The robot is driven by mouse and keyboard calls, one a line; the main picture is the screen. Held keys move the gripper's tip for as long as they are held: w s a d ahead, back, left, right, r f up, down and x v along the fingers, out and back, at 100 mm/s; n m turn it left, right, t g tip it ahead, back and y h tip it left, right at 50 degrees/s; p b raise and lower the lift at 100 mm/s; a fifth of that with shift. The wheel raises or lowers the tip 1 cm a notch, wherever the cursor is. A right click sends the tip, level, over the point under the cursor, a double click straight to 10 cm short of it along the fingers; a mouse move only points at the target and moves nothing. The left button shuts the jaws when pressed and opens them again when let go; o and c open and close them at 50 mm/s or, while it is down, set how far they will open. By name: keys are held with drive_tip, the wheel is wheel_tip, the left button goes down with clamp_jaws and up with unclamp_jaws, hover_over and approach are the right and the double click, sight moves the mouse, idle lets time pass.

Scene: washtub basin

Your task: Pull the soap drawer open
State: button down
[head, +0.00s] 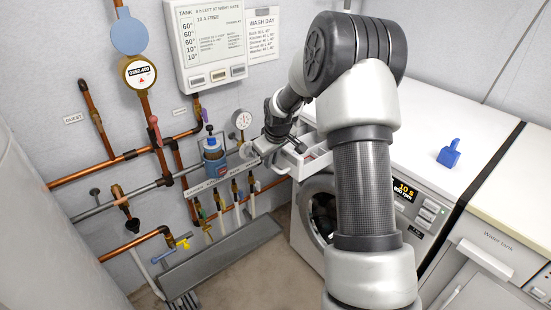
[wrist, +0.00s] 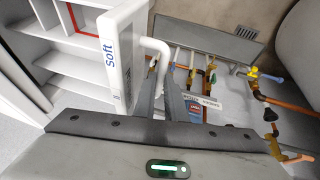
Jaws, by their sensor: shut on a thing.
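The soap drawer (head: 304,157) sticks out of the front of the white washing machine (head: 322,180), with its open compartments showing. In the wrist view its white front panel (wrist: 121,50), marked "Soft", stands close to the jaws, with the white compartments behind it and a red outline in one. A white bar handle (wrist: 158,48) projects from the panel. My gripper (wrist: 160,95) is shut on this handle; its two grey fingers lie along either side of it. In the head view my gripper (head: 262,150) is at the drawer's outer end, small and partly hidden by my wrist.
Copper pipes, valves and a blue canister (head: 213,160) line the wall close to the left of my gripper. A grey floor channel (head: 220,258) runs below them. A blue object (head: 449,154) lies on the machine's top. The round door (head: 316,213) is under the drawer.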

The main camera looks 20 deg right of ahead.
drive_tip(key=c, duration=1.8)
unclamp_jaws()
drive_tip(key=p+v, duration=0.4)
drive_tip(key=v, duration=1.3)
drive_tip(key=shift+s+a+r, duration=0.1)
drive_tip(key=shift+r, duration=0.1)
